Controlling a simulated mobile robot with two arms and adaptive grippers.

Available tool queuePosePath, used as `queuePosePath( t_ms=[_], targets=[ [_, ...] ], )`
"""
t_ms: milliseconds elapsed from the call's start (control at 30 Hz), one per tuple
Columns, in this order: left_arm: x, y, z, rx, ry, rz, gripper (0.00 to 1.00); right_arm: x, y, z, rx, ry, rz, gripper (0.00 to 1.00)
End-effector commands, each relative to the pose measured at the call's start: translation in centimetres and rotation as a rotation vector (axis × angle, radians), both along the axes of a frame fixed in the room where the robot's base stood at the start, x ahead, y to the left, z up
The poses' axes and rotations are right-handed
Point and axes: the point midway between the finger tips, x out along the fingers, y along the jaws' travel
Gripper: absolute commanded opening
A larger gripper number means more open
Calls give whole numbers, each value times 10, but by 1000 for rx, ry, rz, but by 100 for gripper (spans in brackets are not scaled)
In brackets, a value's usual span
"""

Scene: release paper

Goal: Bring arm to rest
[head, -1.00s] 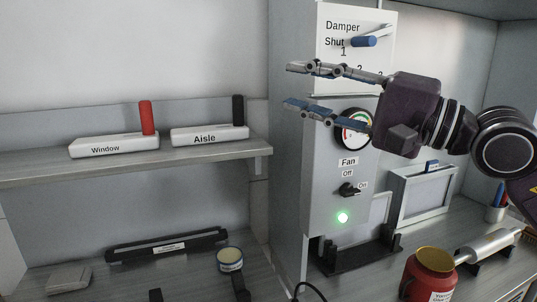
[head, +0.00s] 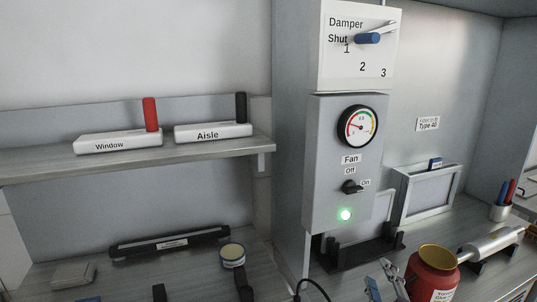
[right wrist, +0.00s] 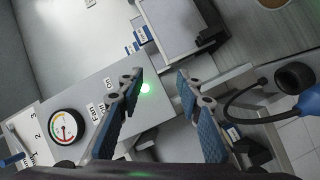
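My right gripper (head: 382,282) shows only by its fingertips at the bottom edge of the head view, beside the red jar (head: 432,278). In the right wrist view my right gripper (right wrist: 160,92) has its two blue-padded fingers apart with nothing between them. Beyond them is the grey fan panel (right wrist: 82,112) with its lit green lamp (right wrist: 146,88). My left gripper cannot be made out in the head view.
The damper plate (head: 340,70) has a blue-tipped lever, and a gauge (head: 357,127) is below it. A shelf (head: 40,168) holds the Window (head: 118,143) and Aisle (head: 213,133) blocks. A metal cylinder (head: 488,246) lies right of the jar.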

Motion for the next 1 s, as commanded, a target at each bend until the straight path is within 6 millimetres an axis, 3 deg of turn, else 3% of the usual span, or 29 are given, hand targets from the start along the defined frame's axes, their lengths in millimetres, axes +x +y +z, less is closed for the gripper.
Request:
queuePosePath(
  t_ms=[33, 100, 200, 300, 500, 667, 800, 1000],
  targets=[
    [0, 0, 0, 0, 0, 0, 27, -18, -2, -38, 99, 102, -30, 33],
    [0, 0, 0, 0, 0, 0, 27, -46, -3, -84, 229, 234, -79, 33],
    [0, 0, 0, 0, 0, 0, 27, -92, 1, -143, 398, 420, -159, 33],
    [0, 0, 0, 0, 1, 0, 27, -139, 8, -186, 532, 576, -239, 33],
    [0, 0, 0, 0, 1, 0, 27, -224, 25, -238, 717, 824, -384, 33],
    [0, 1, 0, 0, 1, 0, 27, -288, 39, -261, 828, 994, -500, 33],
    [-1, 1, -1, 1, 1, 0, 27, -271, 39, -306, 812, 997, -497, 33],
    [-1, 1, -3, 1, 2, 0, 27, -266, 41, -376, 802, 1022, -505, 33]
  ],
)
